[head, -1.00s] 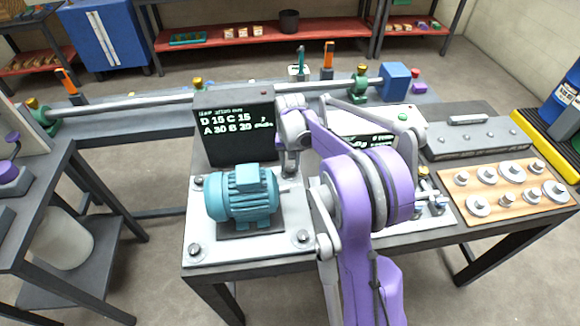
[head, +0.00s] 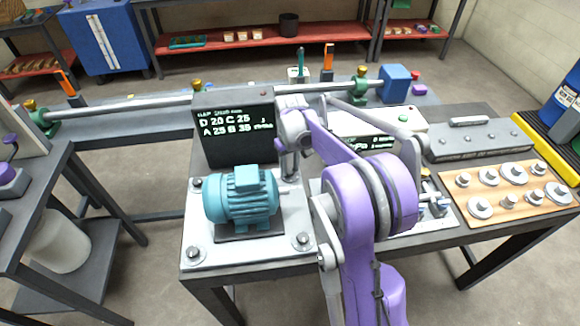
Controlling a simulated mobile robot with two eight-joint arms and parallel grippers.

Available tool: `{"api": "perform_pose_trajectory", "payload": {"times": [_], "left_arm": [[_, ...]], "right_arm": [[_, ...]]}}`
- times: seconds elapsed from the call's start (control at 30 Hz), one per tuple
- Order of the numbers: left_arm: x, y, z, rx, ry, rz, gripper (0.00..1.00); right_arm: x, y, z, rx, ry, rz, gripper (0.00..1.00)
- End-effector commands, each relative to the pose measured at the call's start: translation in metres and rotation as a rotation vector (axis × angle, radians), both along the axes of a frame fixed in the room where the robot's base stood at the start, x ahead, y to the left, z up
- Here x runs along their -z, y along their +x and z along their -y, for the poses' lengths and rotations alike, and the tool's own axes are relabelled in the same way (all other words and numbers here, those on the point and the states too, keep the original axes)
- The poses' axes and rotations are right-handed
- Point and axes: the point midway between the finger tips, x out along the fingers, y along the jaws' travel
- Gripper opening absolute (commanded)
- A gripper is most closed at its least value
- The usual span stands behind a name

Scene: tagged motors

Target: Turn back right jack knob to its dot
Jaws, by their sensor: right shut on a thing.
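A teal motor (head: 242,198) sits on a light grey base plate (head: 270,247) on the workbench. Jack knobs show at the plate's back left (head: 197,183), front left (head: 193,254) and front right (head: 303,240). My right gripper (head: 290,174) points down at the plate's back right corner and is shut on the back right jack knob, which it mostly hides. The knob's dot cannot be made out. My left gripper is out of view.
My purple right arm covers the middle of the bench. To the right are a wooden board (head: 483,199) with several metal discs and a grey case (head: 480,140). A long shaft (head: 150,104) runs along the rear bench.

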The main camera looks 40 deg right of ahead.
Motion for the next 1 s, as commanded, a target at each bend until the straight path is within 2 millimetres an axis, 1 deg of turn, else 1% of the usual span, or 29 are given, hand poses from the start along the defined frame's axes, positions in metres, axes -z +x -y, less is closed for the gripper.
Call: {"api": "perform_pose_trajectory", "payload": {"times": [0.3,0.33,0.47,0.5,0.8,0.87,1.0], "left_arm": [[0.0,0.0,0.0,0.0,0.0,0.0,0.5],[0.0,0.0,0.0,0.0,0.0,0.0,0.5],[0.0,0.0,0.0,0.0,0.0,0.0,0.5],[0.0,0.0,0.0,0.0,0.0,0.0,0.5],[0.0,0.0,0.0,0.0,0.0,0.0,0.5],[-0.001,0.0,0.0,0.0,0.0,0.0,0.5],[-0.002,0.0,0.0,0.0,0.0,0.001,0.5]], "right_arm": [[0.0,0.0,0.0,0.0,0.0,0.0,0.0],[0.0,0.0,0.0,0.0,0.0,0.0,0.45],[0.0,0.0,0.0,0.001,0.0,0.0,0.68],[0.0,0.0,0.0,0.001,0.0,0.0,0.69],[-0.003,0.0,0.0,0.001,0.0,0.0,0.69],[-0.008,0.0,0.0,0.001,0.0,0.0,0.69],[-0.03,0.0,0.0,0.001,0.0,0.0,0.69]]}}
